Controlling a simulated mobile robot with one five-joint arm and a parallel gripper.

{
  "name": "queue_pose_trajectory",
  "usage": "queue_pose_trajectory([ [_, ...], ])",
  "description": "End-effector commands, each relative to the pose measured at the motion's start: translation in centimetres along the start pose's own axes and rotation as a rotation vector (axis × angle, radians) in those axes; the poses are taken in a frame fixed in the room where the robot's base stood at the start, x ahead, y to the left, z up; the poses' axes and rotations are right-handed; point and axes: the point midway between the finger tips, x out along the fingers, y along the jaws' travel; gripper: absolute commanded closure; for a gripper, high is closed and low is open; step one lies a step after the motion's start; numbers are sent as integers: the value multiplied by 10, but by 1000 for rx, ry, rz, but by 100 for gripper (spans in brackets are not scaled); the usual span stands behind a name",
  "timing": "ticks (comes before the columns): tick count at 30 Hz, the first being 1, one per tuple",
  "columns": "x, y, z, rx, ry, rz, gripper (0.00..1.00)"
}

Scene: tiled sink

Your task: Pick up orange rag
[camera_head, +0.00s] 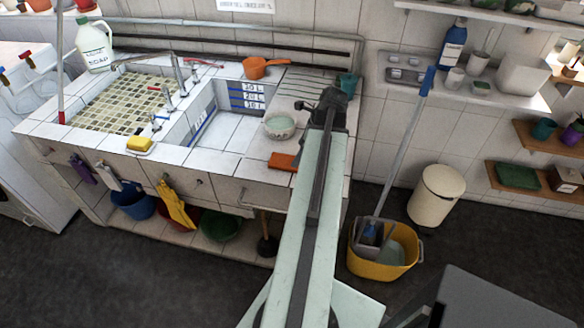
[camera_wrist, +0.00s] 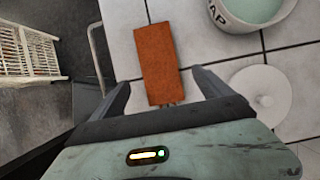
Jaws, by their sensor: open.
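The orange rag (camera_head: 284,161) lies flat on the white tiled counter (camera_head: 258,146), near its front edge and just left of my arm. In the wrist view the rag (camera_wrist: 157,62) is a folded, upright rectangle, ahead of and between my fingers. My gripper (camera_wrist: 163,80) is open and empty, with one dark finger to each side of the rag's near end. I cannot tell how far above the rag the fingers are. In the head view my gripper (camera_head: 325,108) is over the counter's right part, and its fingertips are hard to make out.
A bowl of pale green soap (camera_head: 280,126) stands beside the rag; it also shows in the wrist view (camera_wrist: 252,12). A round white lid (camera_wrist: 260,95) lies right of my gripper. An orange pot (camera_head: 256,68) is behind. A yellow bucket (camera_head: 382,262) stands on the floor.

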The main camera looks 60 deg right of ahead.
Motion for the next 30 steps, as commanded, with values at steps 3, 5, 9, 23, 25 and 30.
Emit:
queue_pose_trajectory([
  [3, 5, 0, 0, -1, 0, 0, 11],
  [5, 8, 0, 0, -1, 0, 0, 11],
  [9, 30, 1, -2, -3, 1, 0, 11],
  [23, 55, 1, 2, -1, 1, -1, 22],
  [25, 55, 1, 2, -1, 1, -1, 42],
  [30, 55, 1, 1, -1, 1, -1, 77],
])
